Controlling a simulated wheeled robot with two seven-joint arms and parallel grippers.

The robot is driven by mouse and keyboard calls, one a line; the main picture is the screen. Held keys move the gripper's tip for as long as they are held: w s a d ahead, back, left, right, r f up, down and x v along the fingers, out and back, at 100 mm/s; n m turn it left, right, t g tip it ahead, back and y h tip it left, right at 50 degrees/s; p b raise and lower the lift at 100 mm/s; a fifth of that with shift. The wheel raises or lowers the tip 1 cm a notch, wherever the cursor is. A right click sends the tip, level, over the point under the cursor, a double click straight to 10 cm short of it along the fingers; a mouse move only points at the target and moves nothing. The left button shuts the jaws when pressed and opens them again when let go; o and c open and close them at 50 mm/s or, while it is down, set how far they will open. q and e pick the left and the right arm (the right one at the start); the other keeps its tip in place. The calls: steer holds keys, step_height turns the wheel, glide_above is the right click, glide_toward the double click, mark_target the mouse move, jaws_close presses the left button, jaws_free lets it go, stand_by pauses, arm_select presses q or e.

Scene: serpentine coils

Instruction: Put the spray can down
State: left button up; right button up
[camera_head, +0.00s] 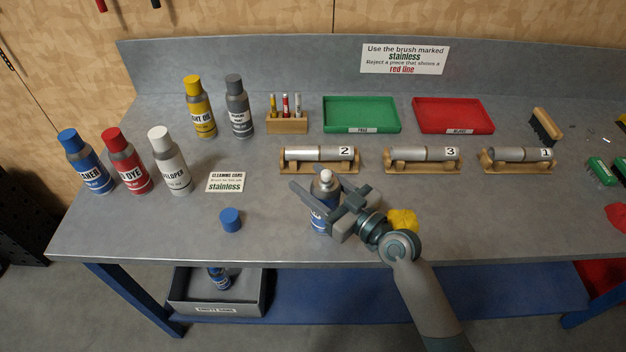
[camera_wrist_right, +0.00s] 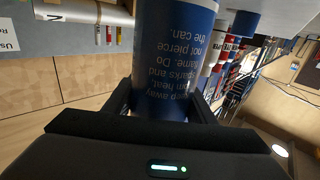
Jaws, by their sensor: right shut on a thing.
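A blue-labelled spray can (camera_head: 322,214) without its cap is in my right gripper (camera_head: 325,205), near the front middle of the bench. The can is upright, with a white nozzle on top. In the right wrist view the can's blue label (camera_wrist_right: 175,60) fills the space between the two fingers (camera_wrist_right: 160,105), which are shut on it. I cannot tell whether its base touches the bench top. A loose blue cap (camera_head: 231,220) sits on the bench to the left of the can. My left gripper is not in view.
Blue, red and white cans stand at the left; yellow and grey cans stand behind them. Wooden cradles with metal tubes (camera_head: 319,160) lie behind the held can. A yellow crumpled cloth (camera_head: 403,220) is to its right. Bench surface (camera_head: 275,225) between cap and can is clear.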

mark_target(337, 201)
steer(key=shift+f, duration=0.2)
steer(key=o, duration=1.3)
steer(key=shift+r, duration=0.15)
steer(key=b+v, duration=0.4)
steer(key=v, duration=0.6)
steer(key=shift+s+d, duration=0.2)
steer(key=shift+v, duration=0.75)
